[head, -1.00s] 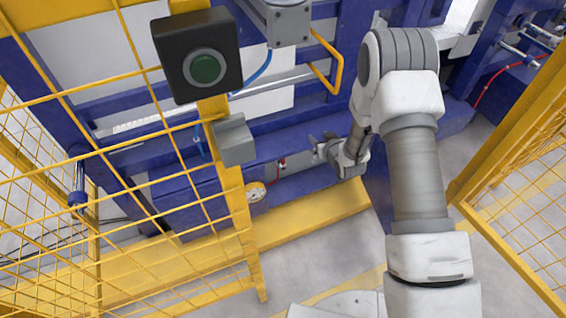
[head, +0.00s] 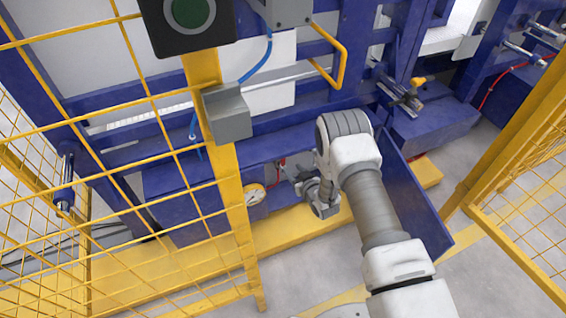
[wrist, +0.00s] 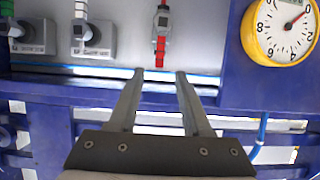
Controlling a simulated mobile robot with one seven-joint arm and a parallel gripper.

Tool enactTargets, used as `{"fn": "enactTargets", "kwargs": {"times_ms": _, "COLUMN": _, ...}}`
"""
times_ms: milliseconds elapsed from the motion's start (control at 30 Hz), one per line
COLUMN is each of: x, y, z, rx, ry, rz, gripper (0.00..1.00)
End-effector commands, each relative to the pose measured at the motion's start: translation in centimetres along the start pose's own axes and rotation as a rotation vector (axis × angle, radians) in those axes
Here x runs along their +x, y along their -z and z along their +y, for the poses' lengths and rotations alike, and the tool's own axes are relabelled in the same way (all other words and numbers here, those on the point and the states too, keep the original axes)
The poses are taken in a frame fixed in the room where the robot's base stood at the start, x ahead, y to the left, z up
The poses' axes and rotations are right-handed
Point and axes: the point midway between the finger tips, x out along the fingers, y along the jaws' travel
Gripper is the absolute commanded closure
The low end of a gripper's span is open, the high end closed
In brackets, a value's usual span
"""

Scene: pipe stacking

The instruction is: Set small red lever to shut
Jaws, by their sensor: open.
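The small red lever (wrist: 160,48) shows in the wrist view as a narrow red strip on a grey valve body, mounted on a pale panel. It lies upright in the picture, in line with the gap between my fingers. My gripper (wrist: 159,75) is open and empty, its tips just below the lever's lower end in the picture; I cannot tell whether they touch it. In the head view a small bit of red (head: 281,166) shows just left of my gripper (head: 292,173), against the blue frame. The lever's far end is hard to make out.
A yellow-rimmed gauge (wrist: 283,28) is right of the lever in the wrist view; two grey fittings (wrist: 95,40) are to its left. In the head view a yellow mesh fence (head: 232,200) with a grey box (head: 228,112) stands left of my arm. A blue panel (head: 420,200) is to its right.

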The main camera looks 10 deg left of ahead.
Motion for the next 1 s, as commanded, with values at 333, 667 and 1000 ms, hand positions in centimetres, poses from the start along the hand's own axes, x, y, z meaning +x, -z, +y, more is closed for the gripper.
{"fn": "enactTargets", "kwargs": {"times_ms": 333, "x": 6.7, "y": -0.4, "z": -0.1, "rx": -0.002, "ry": 0.001, "rz": 0.000, "gripper": 0.51}}
{"fn": "enactTargets", "kwargs": {"times_ms": 667, "x": 10.2, "y": -0.2, "z": 0.0, "rx": -0.001, "ry": 0.000, "rz": -0.001, "gripper": 0.51}}
{"fn": "enactTargets", "kwargs": {"times_ms": 1000, "x": 10.6, "y": -0.1, "z": 0.0, "rx": 0.000, "ry": 0.000, "rz": -0.002, "gripper": 0.51}}
